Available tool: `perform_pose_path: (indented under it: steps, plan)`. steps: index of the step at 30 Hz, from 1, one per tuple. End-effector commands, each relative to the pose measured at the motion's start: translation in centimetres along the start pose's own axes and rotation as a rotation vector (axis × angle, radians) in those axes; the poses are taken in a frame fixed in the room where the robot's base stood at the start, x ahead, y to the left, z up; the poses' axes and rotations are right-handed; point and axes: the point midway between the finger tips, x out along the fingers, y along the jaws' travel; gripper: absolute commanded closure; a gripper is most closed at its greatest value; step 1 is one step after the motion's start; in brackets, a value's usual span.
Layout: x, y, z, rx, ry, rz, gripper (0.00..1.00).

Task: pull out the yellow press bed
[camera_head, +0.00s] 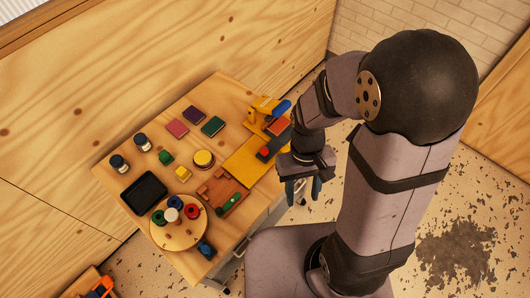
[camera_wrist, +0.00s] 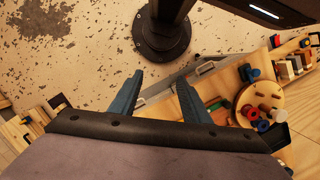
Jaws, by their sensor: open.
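The yellow press bed (camera_head: 242,163) is a flat yellow plate on the right part of the wooden table. It lies in front of the yellow press (camera_head: 262,115) with its blue handle (camera_head: 282,107). A dark block with a red part (camera_head: 265,153) sits at the plate's right side. My gripper (camera_head: 303,194) hangs off the table's right edge, apart from the bed, fingers pointing down. In the wrist view my gripper (camera_wrist: 158,76) shows two blue fingers spread apart with nothing between them. I cannot make out the bed clearly in the wrist view.
A wooden tray with a green roller (camera_head: 230,201) lies just before the bed. A round board with spools (camera_head: 178,236), a black tray (camera_head: 144,192), jars (camera_head: 119,163) and coloured pads (camera_head: 190,113) fill the table. Floor beside the table's right edge is free.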

Motion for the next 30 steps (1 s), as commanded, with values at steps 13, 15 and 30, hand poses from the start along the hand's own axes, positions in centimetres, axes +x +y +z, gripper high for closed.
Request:
perform_pose_path:
  steps: [13, 15, 30]
  plan:
    - [6.9, -3.9, -18.9, -0.039, 0.083, 0.018, 0.57]
    - [5.2, -4.2, -21.8, -0.013, 0.143, 0.011, 0.57]
    - [1.6, -4.6, -25.8, 0.148, 0.237, -0.017, 0.57]
